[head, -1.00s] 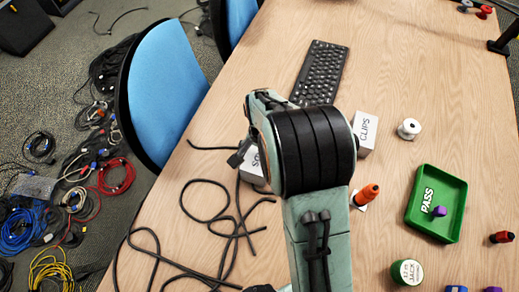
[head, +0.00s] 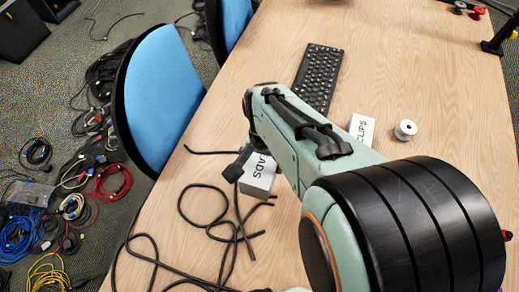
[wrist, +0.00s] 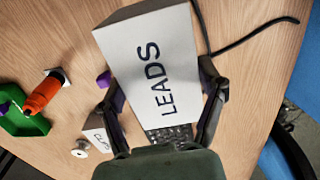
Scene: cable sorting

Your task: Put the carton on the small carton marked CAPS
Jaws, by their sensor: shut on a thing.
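The white carton (wrist: 150,70) marked LEADS fills the middle of the wrist view. My gripper (wrist: 160,85) is shut on it, one dark finger on each side. In the head view the carton (head: 258,174) shows partly, with the letters ADS, and my arm covers the rest. One finger of my gripper (head: 238,165) shows at its left edge.
A black keyboard (head: 318,76) lies behind the cartons. A white spool (head: 405,130) stands right of the small carton. Loose black cable (head: 205,205) lies at the left. An orange bottle (wrist: 42,95) and a green tray (wrist: 22,123) show in the wrist view.

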